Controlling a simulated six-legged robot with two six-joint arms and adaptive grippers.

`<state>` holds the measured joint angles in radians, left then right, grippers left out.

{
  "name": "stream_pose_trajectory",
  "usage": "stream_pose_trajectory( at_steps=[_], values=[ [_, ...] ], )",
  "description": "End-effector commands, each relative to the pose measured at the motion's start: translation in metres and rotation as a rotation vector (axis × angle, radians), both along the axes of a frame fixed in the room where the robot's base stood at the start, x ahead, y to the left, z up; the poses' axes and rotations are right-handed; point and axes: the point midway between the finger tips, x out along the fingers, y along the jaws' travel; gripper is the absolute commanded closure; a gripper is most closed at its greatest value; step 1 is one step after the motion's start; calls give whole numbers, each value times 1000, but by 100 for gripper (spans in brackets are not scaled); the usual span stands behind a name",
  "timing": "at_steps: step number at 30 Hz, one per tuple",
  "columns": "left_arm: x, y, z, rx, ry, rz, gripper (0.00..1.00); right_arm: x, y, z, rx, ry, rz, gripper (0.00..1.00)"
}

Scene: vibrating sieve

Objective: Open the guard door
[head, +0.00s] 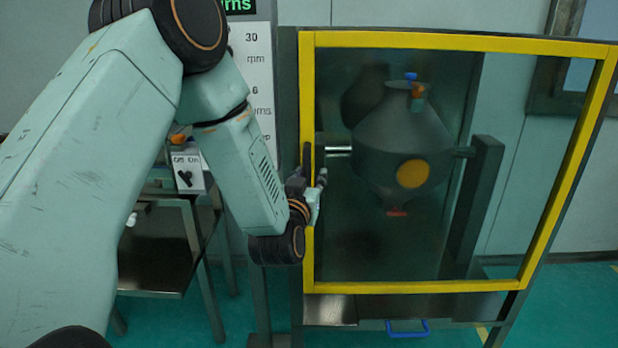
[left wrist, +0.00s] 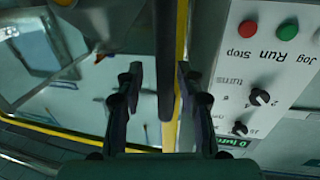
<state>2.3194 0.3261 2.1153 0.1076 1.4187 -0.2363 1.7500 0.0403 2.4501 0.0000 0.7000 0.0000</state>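The guard door (head: 450,40) is a clear pane in a yellow frame, and it looks shut. Its dark upright handle (head: 307,157) is on the left side of the frame. My left gripper (head: 319,182) is at that handle, near its lower part. In the left wrist view the handle (left wrist: 166,35) runs between the two dark fingers of my left gripper (left wrist: 159,75). The fingers stand apart, and a gap shows between the handle and the left finger. The yellow frame edge (left wrist: 181,30) shows behind. My right gripper is in neither view.
Behind the pane hangs a dark double-cone vessel (head: 398,145) with a yellow disc. A control panel (left wrist: 262,60) with buttons and knobs is beside the door. A metal table (head: 155,262) stands at left. A blue handle (head: 407,328) is below the door.

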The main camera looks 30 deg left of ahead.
Motion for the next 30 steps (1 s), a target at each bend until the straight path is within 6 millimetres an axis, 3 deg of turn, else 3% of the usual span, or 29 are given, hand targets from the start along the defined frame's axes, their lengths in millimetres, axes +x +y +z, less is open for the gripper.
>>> stream_pose_trajectory(
  at_steps=[12, 30],
  values=[
    [-1, 1, 0, -2, 0, 4, 100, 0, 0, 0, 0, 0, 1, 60],
    [0, 1, 0, -1, -1, 2, 100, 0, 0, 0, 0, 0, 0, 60]
  ],
)
